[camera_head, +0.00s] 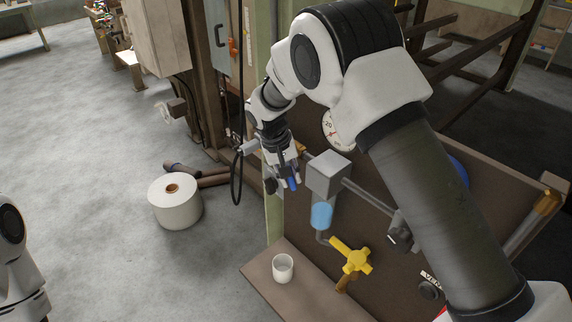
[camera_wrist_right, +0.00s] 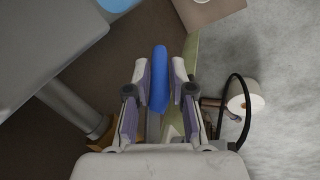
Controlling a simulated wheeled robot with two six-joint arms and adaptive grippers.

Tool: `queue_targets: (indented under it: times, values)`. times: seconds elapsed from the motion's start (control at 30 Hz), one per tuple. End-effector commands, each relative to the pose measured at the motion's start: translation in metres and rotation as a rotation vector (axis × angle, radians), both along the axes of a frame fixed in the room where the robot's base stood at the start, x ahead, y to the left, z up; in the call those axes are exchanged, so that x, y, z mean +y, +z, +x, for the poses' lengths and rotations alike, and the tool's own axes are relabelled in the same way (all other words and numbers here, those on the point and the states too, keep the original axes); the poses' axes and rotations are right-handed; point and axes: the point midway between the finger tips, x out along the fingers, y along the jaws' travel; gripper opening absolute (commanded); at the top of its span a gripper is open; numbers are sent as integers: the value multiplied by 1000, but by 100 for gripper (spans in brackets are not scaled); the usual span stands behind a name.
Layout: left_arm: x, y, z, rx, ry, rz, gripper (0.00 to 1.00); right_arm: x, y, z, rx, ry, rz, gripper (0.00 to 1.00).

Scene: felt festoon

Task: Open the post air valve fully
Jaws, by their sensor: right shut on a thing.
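The post air valve shows as a blue lever handle (camera_head: 292,184) beside the post, left of the grey box on the pipe. In the right wrist view the blue handle (camera_wrist_right: 159,80) stands lengthwise between the two fingers. My right gripper (camera_head: 282,180) is shut on this handle; in the wrist view the fingers (camera_wrist_right: 160,76) flank it on both sides. The valve's body is mostly hidden behind my gripper. Of my left arm only a link shows at the left edge of the head view; its gripper is out of view.
A grey box (camera_head: 329,174) with a light-blue bowl (camera_head: 321,215) sits right of the gripper. A yellow valve handle (camera_head: 351,257), a white cup (camera_head: 283,268) on a shelf and a gauge (camera_head: 336,130) are near. A black cable (camera_head: 238,165) hangs left. A white roll (camera_head: 175,202) stands on the floor.

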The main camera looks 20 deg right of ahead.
Motion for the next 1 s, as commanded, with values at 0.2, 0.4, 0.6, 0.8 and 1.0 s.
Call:
queue_targets:
  times: [0.2,0.4,0.6,0.8,1.0]
  values:
    - [0,12,0,0,0,0,84,-2,1,-8,124,0,-41,0]
    - [0,14,0,0,0,0,84,-3,2,-10,178,0,-62,0]
    - [0,14,0,0,0,0,84,-3,2,-12,193,-1,-66,0]
    - [0,14,0,0,0,0,84,-3,2,-12,193,-1,-66,0]
    - [0,14,0,0,0,0,84,-3,3,-11,190,-1,-66,47]
